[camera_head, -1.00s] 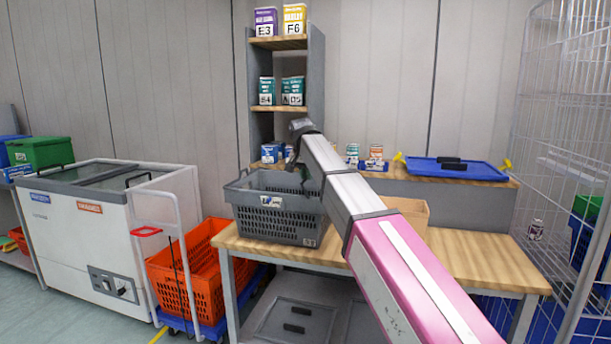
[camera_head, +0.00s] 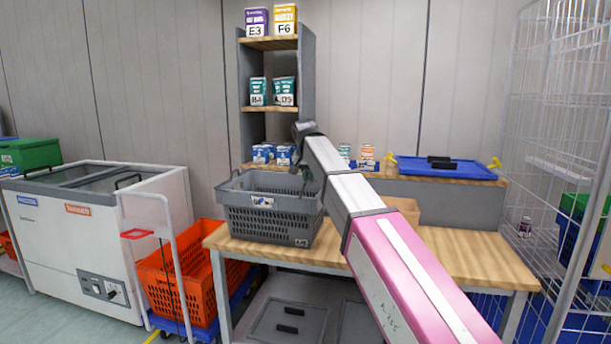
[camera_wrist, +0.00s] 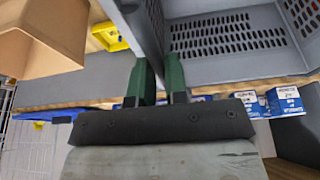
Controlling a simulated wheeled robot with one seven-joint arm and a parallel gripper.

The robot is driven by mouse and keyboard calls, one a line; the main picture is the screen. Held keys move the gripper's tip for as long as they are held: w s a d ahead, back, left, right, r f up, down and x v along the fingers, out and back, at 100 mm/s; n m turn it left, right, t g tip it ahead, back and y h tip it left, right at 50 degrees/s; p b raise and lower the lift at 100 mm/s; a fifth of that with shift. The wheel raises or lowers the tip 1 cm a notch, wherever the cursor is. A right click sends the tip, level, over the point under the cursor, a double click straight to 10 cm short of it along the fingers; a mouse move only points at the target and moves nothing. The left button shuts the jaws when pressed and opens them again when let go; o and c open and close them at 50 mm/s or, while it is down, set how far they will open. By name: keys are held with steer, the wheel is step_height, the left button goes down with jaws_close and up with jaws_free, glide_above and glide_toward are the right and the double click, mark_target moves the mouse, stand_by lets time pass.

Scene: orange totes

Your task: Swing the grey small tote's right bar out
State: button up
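The grey small tote (camera_head: 268,222) stands upright on the wooden table, with slotted sides and an empty-looking inside. Its near-left handle bar shows in the head view; its right side is partly hidden behind my arm. In the wrist view the tote's slotted wall (camera_wrist: 213,58) fills the upper right, and its solid edge runs down between my fingers. My gripper (camera_wrist: 160,82) has two green fingers with a narrow gap, at the tote's right rim. I cannot tell whether they touch the rim or the bar.
A cardboard box (camera_wrist: 52,32) lies right of the tote on the table (camera_head: 465,262). Small blue-white boxes (camera_head: 284,155) and a blue tote (camera_head: 445,168) stand on the raised shelf behind. A wire cage (camera_head: 560,140) stands at the right, an orange crate (camera_head: 178,290) at the lower left.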

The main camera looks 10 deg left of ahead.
steer(key=shift+d+f, duration=0.1)
steer(key=shift+d, duration=0.1)
steer(key=shift+d+f, duration=0.7)
steer(key=shift+d, duration=0.1)
steer(key=o, duration=1)
steer(key=shift+o, duration=0.2)
step_height(320, 180, up, 10)
stand_by(0.4)
steer(key=shift+s, duration=0.2)
stand_by(0.7)
